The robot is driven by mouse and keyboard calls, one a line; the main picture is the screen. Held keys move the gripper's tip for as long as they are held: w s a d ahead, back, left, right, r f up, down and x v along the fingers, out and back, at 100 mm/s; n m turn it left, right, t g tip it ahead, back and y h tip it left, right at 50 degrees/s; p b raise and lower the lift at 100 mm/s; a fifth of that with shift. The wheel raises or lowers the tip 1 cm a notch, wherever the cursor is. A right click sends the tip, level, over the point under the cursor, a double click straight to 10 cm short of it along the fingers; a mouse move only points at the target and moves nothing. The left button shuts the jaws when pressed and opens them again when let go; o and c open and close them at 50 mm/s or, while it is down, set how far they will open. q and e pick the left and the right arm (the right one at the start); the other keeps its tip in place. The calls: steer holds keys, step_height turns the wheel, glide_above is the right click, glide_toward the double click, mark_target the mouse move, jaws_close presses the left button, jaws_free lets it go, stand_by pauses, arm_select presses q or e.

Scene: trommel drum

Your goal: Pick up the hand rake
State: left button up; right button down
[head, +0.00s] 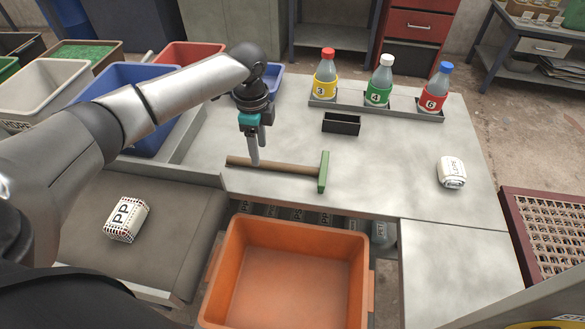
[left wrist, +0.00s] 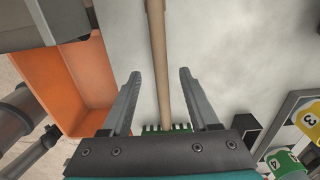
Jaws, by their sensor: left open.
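The hand rake lies on the grey tabletop, its wooden handle (head: 285,167) running left and its green head (head: 323,172) at the right end. My left gripper (head: 253,160) points down over the left half of the handle. In the left wrist view the open fingers (left wrist: 160,78) stand on either side of the handle (left wrist: 159,50), with nothing gripped. The toothed green head (left wrist: 168,128) shows partly beyond the gripper's palm. I cannot tell exactly how far the fingertips are above the table. My right gripper is not in view.
A small black tray (head: 341,123) sits behind the rake, with three capped bottles (head: 380,82) in a rack farther back. An orange bin (head: 288,275) stands below the table's front edge. A white LDPE item (head: 451,172) lies right; the tabletop between is clear.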

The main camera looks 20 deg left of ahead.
mark_target(261, 161)
arm_select(q)
step_height(261, 161, down, 4)
steer(key=shift+d+f+b, duration=0.1)
steer(key=shift+f+b, duration=0.1)
steer(key=shift+b, duration=0.4)
jaws_close()
